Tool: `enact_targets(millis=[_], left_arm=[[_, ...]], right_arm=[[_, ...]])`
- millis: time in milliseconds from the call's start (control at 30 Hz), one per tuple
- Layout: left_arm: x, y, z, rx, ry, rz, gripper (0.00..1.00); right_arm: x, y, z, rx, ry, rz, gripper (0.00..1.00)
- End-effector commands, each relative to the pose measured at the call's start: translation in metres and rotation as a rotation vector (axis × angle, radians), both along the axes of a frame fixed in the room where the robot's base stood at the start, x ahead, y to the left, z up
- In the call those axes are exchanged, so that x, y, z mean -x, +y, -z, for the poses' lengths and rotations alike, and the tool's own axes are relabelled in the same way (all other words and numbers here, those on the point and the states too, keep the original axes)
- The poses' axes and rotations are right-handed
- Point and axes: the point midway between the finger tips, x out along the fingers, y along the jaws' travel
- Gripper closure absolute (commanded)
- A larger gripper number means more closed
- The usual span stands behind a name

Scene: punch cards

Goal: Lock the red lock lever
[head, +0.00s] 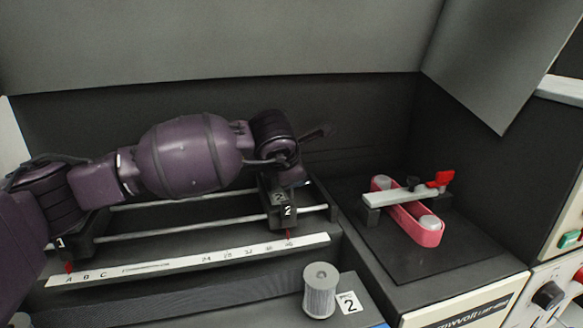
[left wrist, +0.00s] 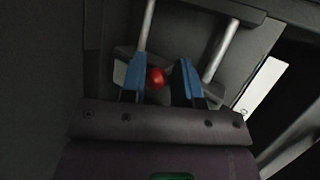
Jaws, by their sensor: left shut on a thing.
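My left gripper (head: 283,163) is over the block marked 2 (head: 281,209) at the right end of the rails in the head view. In the left wrist view its blue fingers (left wrist: 158,68) are on either side of a round red knob (left wrist: 156,77), and they are shut on it. The knob is hidden behind the gripper in the head view. A separate red lever (head: 440,178) sits on a light bar above a pink belt loop at the right, apart from the gripper. My right gripper is not in view.
Two metal rails (head: 170,231) run behind a white scale strip (head: 190,258). A grey ribbed cylinder (head: 319,290) stands in front. Dark walls rise behind and to the right.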

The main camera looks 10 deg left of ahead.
Motion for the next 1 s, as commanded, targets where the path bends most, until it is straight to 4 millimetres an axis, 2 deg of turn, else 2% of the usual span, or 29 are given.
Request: enact_targets(millis=[33,233,733,767,800,867,1000], left_arm=[[-0.0019,0.0035,-0.0054,-0.012,-0.034,-0.009,1.0],[0.0012,0.0021,-0.0049,-0.036,-0.093,-0.011,1.0],[0.0015,0.0023,-0.0063,-0.046,-0.115,-0.012,1.0],[0.0014,0.0023,-0.0064,-0.046,-0.116,-0.013,0.68],[0.0014,0.0024,-0.0062,-0.046,-0.115,-0.012,0.62],[0.0021,0.0019,-0.0053,-0.046,-0.113,-0.012,0.53],[0.0035,0.0001,-0.0031,-0.045,-0.109,-0.007,0.53]], right_arm=[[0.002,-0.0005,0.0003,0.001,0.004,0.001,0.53],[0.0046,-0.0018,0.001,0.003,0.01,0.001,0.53],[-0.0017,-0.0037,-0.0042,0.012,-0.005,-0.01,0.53],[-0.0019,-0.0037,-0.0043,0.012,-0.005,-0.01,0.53],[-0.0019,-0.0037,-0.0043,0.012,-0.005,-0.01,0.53],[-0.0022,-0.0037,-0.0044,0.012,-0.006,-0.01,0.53],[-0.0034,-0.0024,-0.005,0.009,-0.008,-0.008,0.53]])
